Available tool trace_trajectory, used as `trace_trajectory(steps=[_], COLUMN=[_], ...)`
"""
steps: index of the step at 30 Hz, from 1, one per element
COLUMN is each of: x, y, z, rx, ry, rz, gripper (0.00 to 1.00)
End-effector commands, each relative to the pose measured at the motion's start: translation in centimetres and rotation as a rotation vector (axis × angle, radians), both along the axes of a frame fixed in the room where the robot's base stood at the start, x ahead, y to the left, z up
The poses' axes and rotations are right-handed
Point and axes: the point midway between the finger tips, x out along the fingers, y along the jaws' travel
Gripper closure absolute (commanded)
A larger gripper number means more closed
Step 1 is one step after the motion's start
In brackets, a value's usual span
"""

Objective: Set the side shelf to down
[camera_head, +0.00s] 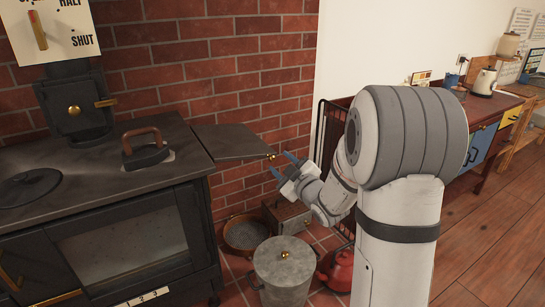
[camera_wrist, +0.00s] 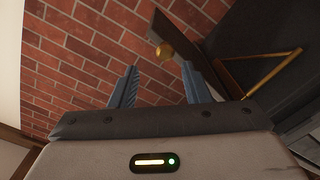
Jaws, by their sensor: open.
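The side shelf (camera_head: 236,143) is a dark flat plate on the right side of the black stove. In the head view it stands out roughly level, with a small brass knob (camera_head: 271,157) at its outer right end. My gripper (camera_head: 282,166) is just right of that knob, its two blue fingers apart. In the wrist view my gripper (camera_wrist: 160,85) is open with nothing between the fingertips. The brass knob (camera_wrist: 165,50) shows beyond the tips there, on the edge of the dark shelf (camera_wrist: 183,67). I cannot tell whether a finger touches the knob.
Below the shelf are a lidded grey pot (camera_head: 284,272), a round pan (camera_head: 245,234), a metal box (camera_head: 288,217) and a red kettle (camera_head: 340,270). An iron (camera_head: 146,149) rests on the stove top (camera_head: 80,190). A brick wall stands behind, and a black wire rack (camera_head: 322,130) is behind my arm.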

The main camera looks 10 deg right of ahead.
Motion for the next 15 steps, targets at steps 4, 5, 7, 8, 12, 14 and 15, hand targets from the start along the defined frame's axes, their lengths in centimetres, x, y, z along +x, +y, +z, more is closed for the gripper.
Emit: trace_trajectory(steps=[4, 5, 7, 8, 12, 14, 15], x=[2.5, 2.9, 3.9, 4.2, 5.3, 5.5, 5.6], y=[0.9, 1.0, 1.3, 1.4, 1.7, 1.8, 1.8], z=[0.0, 0.1, 0.0, 0.0, 0.1, 0.1, 0.1], rx=[0.0, 0.0, 0.0, -0.001, 0.001, 0.001, 0.001], ry=[0.002, 0.002, 0.003, 0.003, 0.001, 0.0, 0.0], rz=[0.001, 0.001, 0.0, 0.0, -0.002, -0.001, -0.002], gripper=[0.57, 0.57, 0.57, 0.57, 0.57, 0.57, 0.57])
